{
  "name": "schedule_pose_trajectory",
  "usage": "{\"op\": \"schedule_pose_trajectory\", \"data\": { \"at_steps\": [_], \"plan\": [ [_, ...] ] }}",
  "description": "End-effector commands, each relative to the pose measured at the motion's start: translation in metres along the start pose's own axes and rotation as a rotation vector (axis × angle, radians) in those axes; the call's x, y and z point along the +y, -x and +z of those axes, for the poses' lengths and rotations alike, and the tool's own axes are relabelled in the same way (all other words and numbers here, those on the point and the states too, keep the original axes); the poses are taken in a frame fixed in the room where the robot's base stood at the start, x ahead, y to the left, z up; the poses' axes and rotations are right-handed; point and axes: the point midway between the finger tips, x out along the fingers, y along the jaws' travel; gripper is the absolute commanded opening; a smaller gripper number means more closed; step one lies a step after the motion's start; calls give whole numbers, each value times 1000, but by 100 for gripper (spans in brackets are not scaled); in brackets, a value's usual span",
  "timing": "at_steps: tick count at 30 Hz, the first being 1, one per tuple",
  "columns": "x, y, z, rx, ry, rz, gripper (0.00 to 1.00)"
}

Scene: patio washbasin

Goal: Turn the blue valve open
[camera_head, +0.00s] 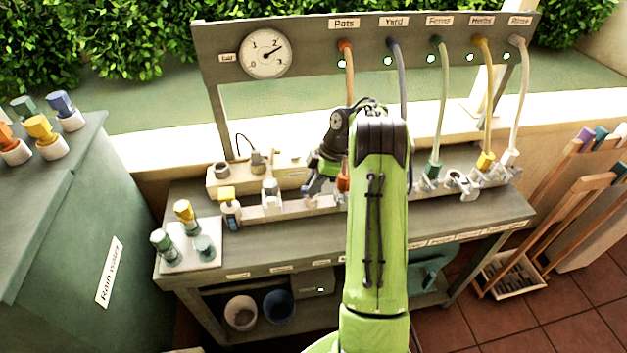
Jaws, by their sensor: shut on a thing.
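My gripper (317,183) is at the middle of the bench, low over the rail of fittings (290,208), left of my green forearm. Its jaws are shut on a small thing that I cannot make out. An orange hose connector (342,184) shows just right of the jaws, partly behind my arm. The blue-grey hose (396,62) hangs from the port marked Yard and passes behind my arm, so its lower end is hidden. I cannot pick out a blue valve for certain.
A pressure gauge (266,54) reads about 2. Green (433,169), yellow (486,160) and white (510,156) hose ends stand at the right. A white plate (192,262) with loose connectors is at the bench's left. A rain water cabinet (60,215) stands far left.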

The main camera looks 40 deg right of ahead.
Motion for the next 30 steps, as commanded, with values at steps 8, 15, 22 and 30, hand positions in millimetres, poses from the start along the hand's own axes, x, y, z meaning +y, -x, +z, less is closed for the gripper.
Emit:
{"op": "schedule_pose_trajectory", "data": {
  "at_steps": [8,15,22,30],
  "plan": [
    [0,0,0,-1,24,-9,0],
    [0,0,0,-1,24,-9,0],
    [0,0,0,0,23,-8,44],
    [0,2,0,0,22,-7,44]
  ]
}}
